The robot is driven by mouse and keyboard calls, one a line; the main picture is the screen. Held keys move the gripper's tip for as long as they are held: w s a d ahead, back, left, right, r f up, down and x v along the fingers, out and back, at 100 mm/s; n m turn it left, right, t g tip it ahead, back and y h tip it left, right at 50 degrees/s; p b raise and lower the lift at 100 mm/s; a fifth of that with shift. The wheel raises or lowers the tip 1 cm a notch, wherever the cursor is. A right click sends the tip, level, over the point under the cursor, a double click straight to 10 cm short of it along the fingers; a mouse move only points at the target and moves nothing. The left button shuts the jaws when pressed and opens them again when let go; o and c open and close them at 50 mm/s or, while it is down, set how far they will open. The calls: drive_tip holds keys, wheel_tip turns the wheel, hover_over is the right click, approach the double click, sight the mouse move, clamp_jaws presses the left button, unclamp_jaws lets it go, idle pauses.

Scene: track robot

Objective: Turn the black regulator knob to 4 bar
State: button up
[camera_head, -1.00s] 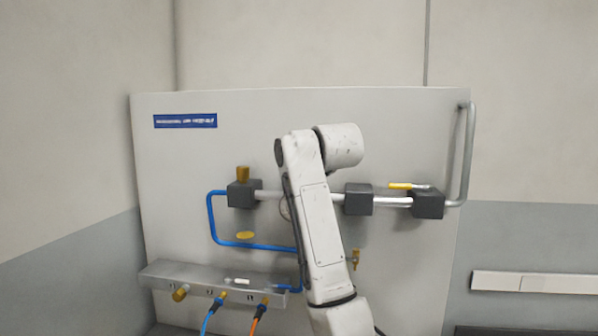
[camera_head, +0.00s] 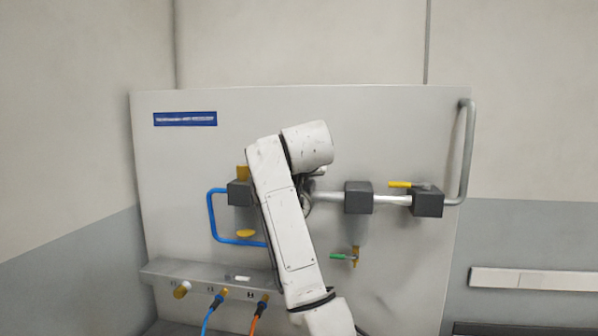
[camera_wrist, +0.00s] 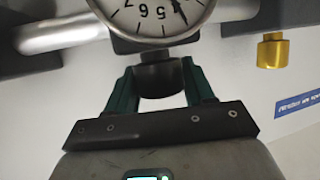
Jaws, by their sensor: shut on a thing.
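In the wrist view the black regulator knob (camera_wrist: 162,77) sits under a round white gauge (camera_wrist: 152,17), which appears upside down and is cut off by the top edge. The gauge's dark needle points just to the right of the 5 mark; the exact value is hard to read. My gripper (camera_wrist: 161,84) has its two green fingers on either side of the knob, shut on it.
A grey panel (camera_head: 410,120) carries a pipe with dark blocks, one of them at the middle (camera_head: 359,197). A yellow-handled valve (camera_head: 400,184) is at right, a green-handled valve (camera_head: 340,257) below. A ledge with hoses (camera_head: 222,293) is at lower left. A brass fitting (camera_wrist: 272,50) shows in the wrist view.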

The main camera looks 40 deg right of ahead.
drive_tip(key=o, duration=1)
drive_tip(key=b+v, duration=0.3)
drive_tip(key=v, duration=0.7)
drive_tip(key=shift+s+a+r+b, duration=0.15)
drive_tip(key=shift+s+a+b, duration=0.05)
drive_tip(key=shift+s+b, duration=0.1)
